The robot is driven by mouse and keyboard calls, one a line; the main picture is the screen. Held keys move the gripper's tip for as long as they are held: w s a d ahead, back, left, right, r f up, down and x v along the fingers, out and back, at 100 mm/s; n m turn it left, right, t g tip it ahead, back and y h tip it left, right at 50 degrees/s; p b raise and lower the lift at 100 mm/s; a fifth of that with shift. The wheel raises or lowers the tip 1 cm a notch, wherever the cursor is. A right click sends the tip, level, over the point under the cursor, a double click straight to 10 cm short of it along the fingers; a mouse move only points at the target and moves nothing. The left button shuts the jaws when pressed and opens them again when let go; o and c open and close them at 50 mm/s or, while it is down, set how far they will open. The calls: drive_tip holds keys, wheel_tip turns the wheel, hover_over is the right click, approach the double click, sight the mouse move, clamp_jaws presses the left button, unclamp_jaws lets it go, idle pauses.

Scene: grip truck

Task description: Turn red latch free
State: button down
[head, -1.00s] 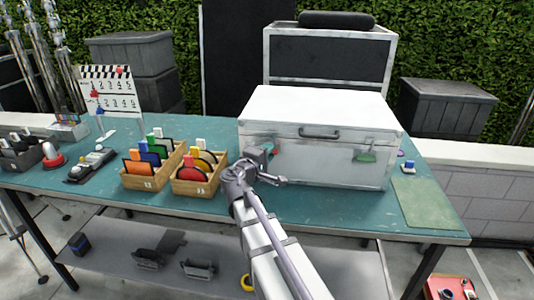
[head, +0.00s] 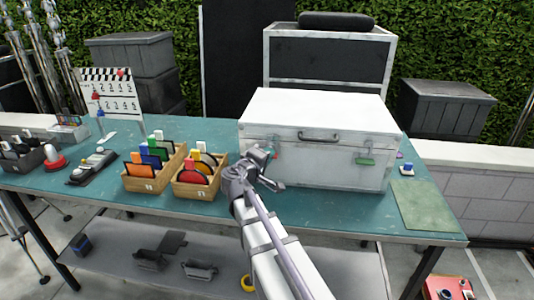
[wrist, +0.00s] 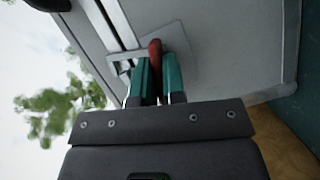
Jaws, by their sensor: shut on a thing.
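The white case (head: 325,115) stands closed on the teal table, with a dark handle on its front. In the head view my gripper (head: 271,152) is at the left part of the case front, and only a speck of red shows there. The latch's far end and its catch are partly hidden by the fingers.
Two wooden boxes with coloured discs and tabs (head: 200,178) stand just left of my arm. A clapperboard (head: 112,92) stands at the far left. A green mat (head: 424,205) lies at the right end of the table. The table front right of my arm is clear.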

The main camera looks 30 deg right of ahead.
drive_tip(key=m+y+p, duration=0.1)
drive_tip(key=m, duration=0.1)
drive_tip(key=m+y+p, duration=0.1)
drive_tip(key=shift+r+m, duration=0.2)
drive_tip(key=shift+m, duration=0.2)
drive_tip(key=m+y+p, duration=0.1)
drive_tip(key=m, duration=0.1)
drive_tip(key=shift+s+m+y+p, duration=0.15)
drive_tip(key=shift+m+y+p, duration=0.15)
drive_tip(key=shift+p, duration=0.1)
drive_tip(key=m+t+y, duration=0.1)
drive_tip(key=m, duration=0.2)
drive_tip(key=shift+d+f+y+p, duration=0.1)
drive_tip(key=shift+y+p, duration=0.3)
drive_tip(key=shift+m+t+y, duration=0.4)
drive_tip(key=shift+m+y, duration=0.2)
drive_tip(key=shift+m, duration=0.3)
drive_tip(key=c, duration=1.2)
unclamp_jaws()
